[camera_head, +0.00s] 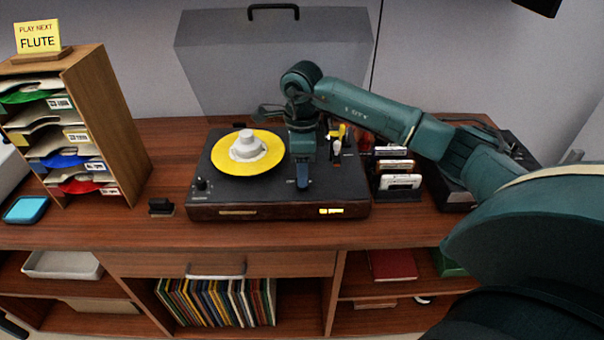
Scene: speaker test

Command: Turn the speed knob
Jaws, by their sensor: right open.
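A black and wood turntable (230,198) stands on the wooden cabinet top, with a yellow record (262,162) on its platter and a white round piece (247,145) at the record's centre. A small dark knob (201,184) sits on the turntable's front left corner; its label is too small to read. My right gripper (303,186) points down over the right front of the turntable deck, right of the record and well away from that knob. It is open and seems empty. It hides the deck part beneath it, so I cannot tell whether it touches anything. My left gripper is out of view.
A wooden sorter (118,120) with sleeves and a "PLAY NEXT FLUTE" sign (38,38) stands left. A small black block (161,206) lies left of the turntable. A rack of cards (398,194) stands right. The turntable's clear lid (275,60) is raised behind.

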